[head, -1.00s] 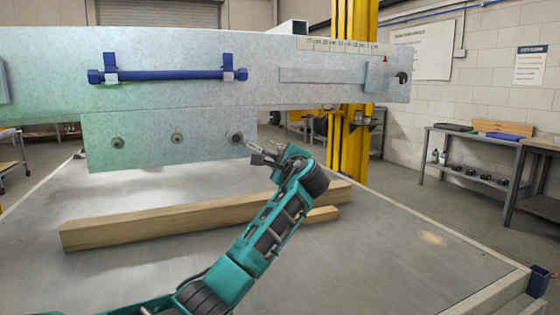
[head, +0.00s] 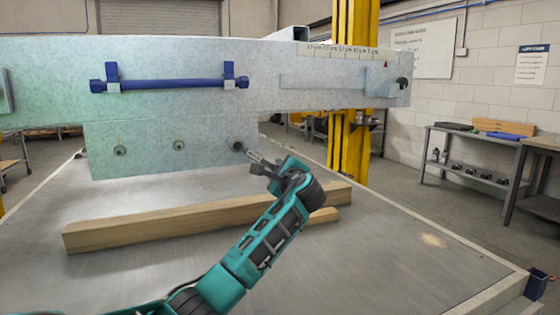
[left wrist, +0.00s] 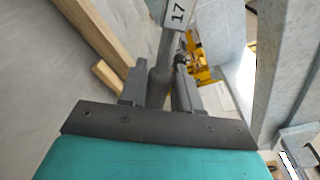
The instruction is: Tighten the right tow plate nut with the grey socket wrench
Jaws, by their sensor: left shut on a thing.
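The tow plate (head: 150,160) hangs below the galvanized beam and carries three nuts in a row. The right nut (head: 237,146) is at its right end. My left gripper (head: 268,168) is just right of and below this nut, shut on the grey socket wrench (head: 255,158). The wrench's far end points up and left at the nut. It looks close to it, but I cannot tell if it touches. My right gripper is out of view.
The galvanized beam (head: 50,105) spans above, with a blue bar (head: 170,84) on its face. Wooden timbers (head: 190,222) lie on the grey table (head: 400,260) below the arm. A yellow post (head: 352,130) stands behind. The table's right side is clear.

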